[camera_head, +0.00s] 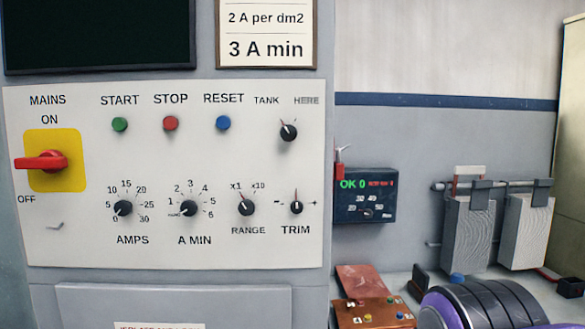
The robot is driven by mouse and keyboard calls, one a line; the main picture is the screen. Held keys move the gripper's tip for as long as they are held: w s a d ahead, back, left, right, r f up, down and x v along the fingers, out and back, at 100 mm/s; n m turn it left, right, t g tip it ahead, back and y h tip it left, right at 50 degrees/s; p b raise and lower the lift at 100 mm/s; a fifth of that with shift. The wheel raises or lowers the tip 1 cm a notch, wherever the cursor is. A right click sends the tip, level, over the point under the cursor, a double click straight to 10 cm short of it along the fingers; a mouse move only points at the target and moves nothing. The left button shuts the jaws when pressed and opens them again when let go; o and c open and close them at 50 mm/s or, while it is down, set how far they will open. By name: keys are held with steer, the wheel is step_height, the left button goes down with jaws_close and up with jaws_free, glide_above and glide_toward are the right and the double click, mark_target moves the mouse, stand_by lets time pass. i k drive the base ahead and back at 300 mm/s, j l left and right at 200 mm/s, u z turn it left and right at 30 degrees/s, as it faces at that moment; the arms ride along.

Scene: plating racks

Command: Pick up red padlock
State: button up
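A small red object, apparently the red padlock (340,157), hangs at the right edge of the grey control cabinet, just above a dark display box. A thin part sticks up from its top; its details are too small to make out. My gripper is not in view. A black and purple ribbed part at the bottom right seems to be my own arm, well below and to the right of the red object.
The white control panel (75,240) carries a red rotary handle (41,162) on a yellow plate, plus buttons and knobs. A display box (364,207) is on the wall. Two grey plates (468,236) hang from a rail. A brown box (372,315) sits on the bench.

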mark_target(339, 167)
steer(key=i+l+z, duration=0.2)
steer(key=l, duration=0.15)
steer(key=i+l+z, duration=0.2)
steer(key=l, duration=0.15)
steer(key=i+l+z, duration=0.2)
steer(key=k+l, duration=0.15)
